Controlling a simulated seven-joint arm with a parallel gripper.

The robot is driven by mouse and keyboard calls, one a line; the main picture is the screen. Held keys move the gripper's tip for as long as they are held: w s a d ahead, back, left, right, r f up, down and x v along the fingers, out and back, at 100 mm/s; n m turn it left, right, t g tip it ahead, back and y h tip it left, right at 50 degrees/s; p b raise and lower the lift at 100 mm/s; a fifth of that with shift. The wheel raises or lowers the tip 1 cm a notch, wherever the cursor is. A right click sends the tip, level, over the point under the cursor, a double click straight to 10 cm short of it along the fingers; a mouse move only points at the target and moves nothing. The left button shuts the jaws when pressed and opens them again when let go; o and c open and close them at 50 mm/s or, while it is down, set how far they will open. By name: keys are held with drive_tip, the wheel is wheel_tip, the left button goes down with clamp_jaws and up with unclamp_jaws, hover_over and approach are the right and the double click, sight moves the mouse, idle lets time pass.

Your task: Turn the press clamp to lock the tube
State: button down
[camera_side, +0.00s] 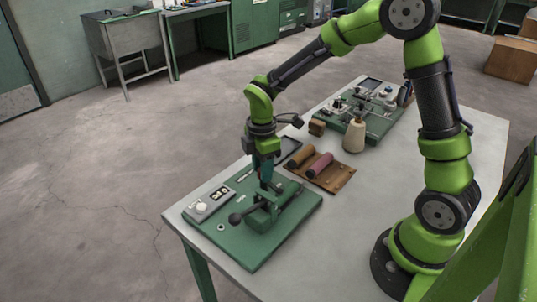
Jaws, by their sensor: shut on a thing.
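The green press clamp (262,214) stands on a green base board (246,248) near the left end of the table. It has a dark lever with a round knob (235,219) pointing to the left. My gripper (266,184) points straight down at the top of the clamp and is shut on its upper part. The fingertips are small and partly merge with the dark clamp parts. I cannot clearly make out the tube at the clamp.
A white control box (208,204) sits on the board's left side. Behind the clamp, a brown wooden tray (341,181) holds a brown roll and a pink roll. A cream thread cone (354,137) and a second green board (374,128) stand farther back. The table's front right is clear.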

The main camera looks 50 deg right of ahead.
drive_tip(key=shift+r+n, duration=0.1)
drive_tip(key=shift+n, duration=0.9)
drive_tip(key=c, duration=0.8)
unclamp_jaws()
drive_tip(key=shift+o, duration=0.2)
wheel_tip(320, 180, up, 17)
